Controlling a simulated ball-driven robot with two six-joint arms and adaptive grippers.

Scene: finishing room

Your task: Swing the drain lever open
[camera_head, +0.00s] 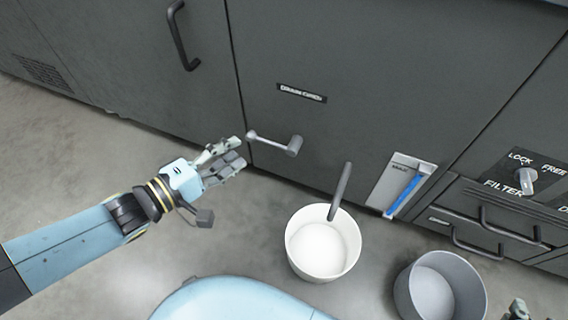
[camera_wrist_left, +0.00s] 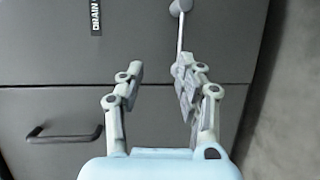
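The drain lever (camera_head: 274,143) is a thin grey bar on the dark cabinet front, below a label reading "DRAIN". Its thick pivot is at the right and its small knob end at the left, so it lies roughly sideways. My left gripper (camera_head: 236,154) is open and empty just left of the knob end. In the left wrist view the lever (camera_wrist_left: 180,35) runs down to the right-hand finger of the open gripper (camera_wrist_left: 158,80), which hides its end. I cannot tell whether they touch. A small part of my right gripper (camera_head: 518,310) shows at the bottom right edge.
A white bucket (camera_head: 301,256) with pale contents and a grey handle stands below the lever. A grey bucket (camera_head: 408,291) stands further right. A gauge with a blue strip (camera_head: 404,195), a filter knob (camera_head: 525,181) and drawer handles are on the cabinet. Floor at left is clear.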

